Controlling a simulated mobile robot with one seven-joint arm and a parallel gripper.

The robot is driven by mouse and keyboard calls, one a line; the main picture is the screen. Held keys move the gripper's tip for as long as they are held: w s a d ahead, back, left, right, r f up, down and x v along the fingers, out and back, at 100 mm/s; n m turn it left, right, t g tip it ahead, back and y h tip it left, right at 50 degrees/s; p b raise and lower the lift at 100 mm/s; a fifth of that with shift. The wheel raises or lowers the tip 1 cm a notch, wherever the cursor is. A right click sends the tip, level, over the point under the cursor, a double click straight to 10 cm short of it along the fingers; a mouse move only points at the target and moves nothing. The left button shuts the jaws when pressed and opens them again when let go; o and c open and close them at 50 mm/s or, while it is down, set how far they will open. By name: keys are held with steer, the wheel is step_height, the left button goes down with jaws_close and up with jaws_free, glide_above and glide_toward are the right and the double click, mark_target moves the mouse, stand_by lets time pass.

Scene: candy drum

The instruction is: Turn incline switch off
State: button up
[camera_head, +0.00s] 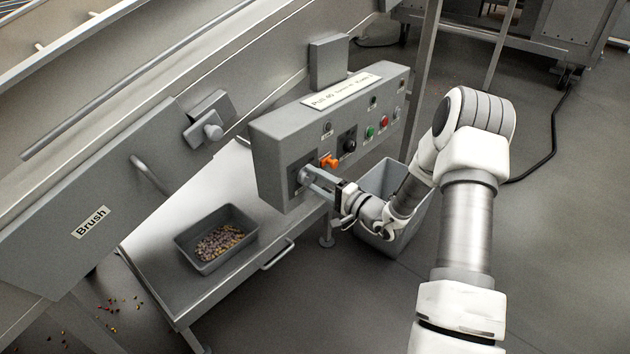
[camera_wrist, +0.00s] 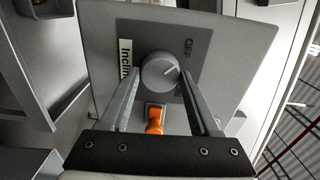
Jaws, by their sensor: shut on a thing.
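The incline switch is a round grey knob (camera_wrist: 160,71) on a dark plate, next to a white label reading "Incli…" (camera_wrist: 125,62) in the wrist view. A white line on the knob points right and slightly up in that view, below the word OFF (camera_wrist: 188,48). Other lettering on the plate is covered by a finger. My gripper (camera_wrist: 160,73) is shut on the knob, one finger on each side. In the head view, my gripper (camera_head: 309,178) reaches the left end of the grey control box (camera_head: 270,160), and its fingers partly hide the knob.
An orange switch (camera_head: 329,161) sits close beside the knob; it also shows between my fingers in the wrist view (camera_wrist: 154,120). A black knob (camera_head: 349,144), green button (camera_head: 370,132) and red button (camera_head: 384,122) lie farther right. A grey bin (camera_head: 379,180) stands beneath my arm.

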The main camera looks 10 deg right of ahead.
steer(key=o, duration=1.3)
steer(key=shift+o, duration=0.2)
steer(key=p+v, duration=0.3)
steer(key=v, duration=1.4)
steer(key=shift+s+d, duration=0.15)
steer(key=shift+d, duration=0.05)
steer(key=shift+a+r, duration=0.1)
steer(key=shift+r, duration=0.05)
